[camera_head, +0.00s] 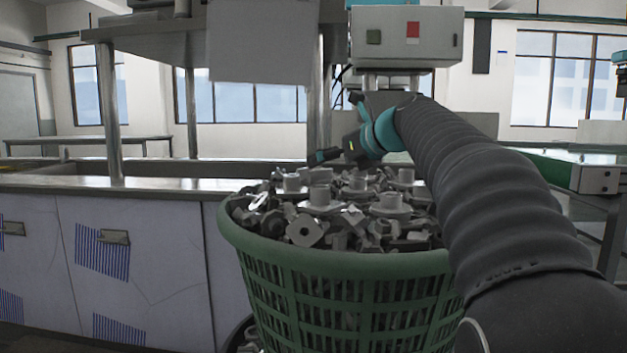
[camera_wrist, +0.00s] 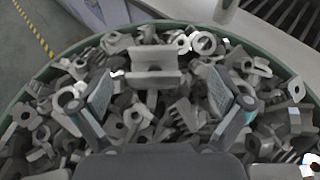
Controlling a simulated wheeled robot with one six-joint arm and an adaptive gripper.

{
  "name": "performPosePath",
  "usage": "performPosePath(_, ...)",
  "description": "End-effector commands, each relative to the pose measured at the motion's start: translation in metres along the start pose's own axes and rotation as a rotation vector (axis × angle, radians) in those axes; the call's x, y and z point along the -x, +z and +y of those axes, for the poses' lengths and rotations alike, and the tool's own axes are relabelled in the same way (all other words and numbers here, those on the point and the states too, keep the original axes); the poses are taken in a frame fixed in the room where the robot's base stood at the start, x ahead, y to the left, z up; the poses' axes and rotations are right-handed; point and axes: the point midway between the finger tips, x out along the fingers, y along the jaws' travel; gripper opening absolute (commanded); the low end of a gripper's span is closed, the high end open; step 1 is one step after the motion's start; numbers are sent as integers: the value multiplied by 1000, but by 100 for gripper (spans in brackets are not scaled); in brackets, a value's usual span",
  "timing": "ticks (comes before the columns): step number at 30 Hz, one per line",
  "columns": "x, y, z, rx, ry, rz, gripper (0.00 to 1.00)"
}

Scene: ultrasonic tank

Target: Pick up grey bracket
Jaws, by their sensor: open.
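Several grey metal parts lie heaped in a green basket (camera_head: 350,262), whose rim (camera_wrist: 18,95) also shows in the wrist view. A grey bracket (camera_wrist: 155,62) with a channel-like shape lies on top of the heap, upper centre in the wrist view. My gripper (camera_wrist: 157,92) is open above the heap, with its two fingers spread to the left and right below this bracket in the picture. Nothing shows held between the fingers. In the head view, my gripper (camera_head: 322,157) is over the back of the basket, partly hidden by my arm. I cannot tell whether the fingers touch any parts.
A steel counter (camera_head: 165,187) with a sink-like trough stands left of and behind the basket. A white control box (camera_head: 405,38) is above at the back. A green conveyor (camera_head: 560,165) is at the right. Other grey parts crowd around the bracket.

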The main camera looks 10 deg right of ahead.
Motion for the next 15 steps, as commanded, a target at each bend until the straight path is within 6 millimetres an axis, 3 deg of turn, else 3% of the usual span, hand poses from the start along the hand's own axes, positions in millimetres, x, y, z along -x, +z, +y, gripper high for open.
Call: performPosePath(15,-44,-2,9,3,6,1,100)
